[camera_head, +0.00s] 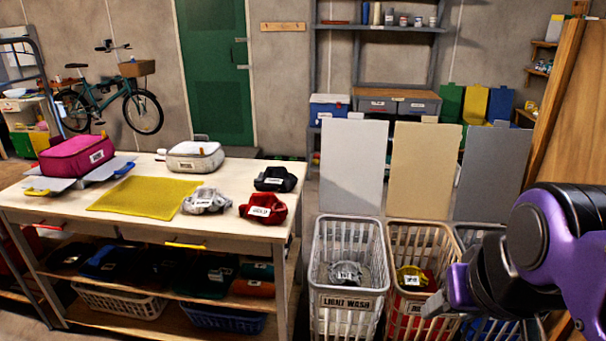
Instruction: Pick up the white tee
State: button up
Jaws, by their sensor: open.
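A crumpled pale grey-white cloth (207,201) with a white label lies on the worktable (240,222), near its right end. Another pale cloth (360,272) with a label lies inside the light wash basket (348,304). The labels are too small to read surely, so I cannot tell which is the white tee. My gripper (442,292) is at the lower right, in front of the middle basket (425,240). It is open, away from the table and both pale cloths. My arm hides part of the baskets on the right.
A red cloth (262,210) and a black cloth (275,179) lie close to the table's pale cloth. A yellow mat (145,197), white pouch (195,156) and magenta bag (77,156) are further left. Tall panels (354,165) stand behind the baskets.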

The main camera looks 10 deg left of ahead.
aim_at(210, 198)
jog(key=i+j+z, duration=0.25)
jog(key=j, duration=0.65)
jog(key=j+z, duration=0.25)
jog(key=j, duration=0.65)
jog(key=k+j+z, duration=0.1)
jog(key=j+z, duration=0.15)
jog(key=j, duration=0.7)
jog(key=k+j+z, duration=0.1)
jog(key=j+z, duration=0.15)
jog(key=j, duration=0.7)
jog(key=k+j+z, duration=0.6)
jog(key=k, duration=0.2)
jog(key=k+l, duration=0.15)
jog(key=i+l+u, duration=0.1)
jog(key=i+u, duration=0.3)
jog(key=i, duration=0.4)
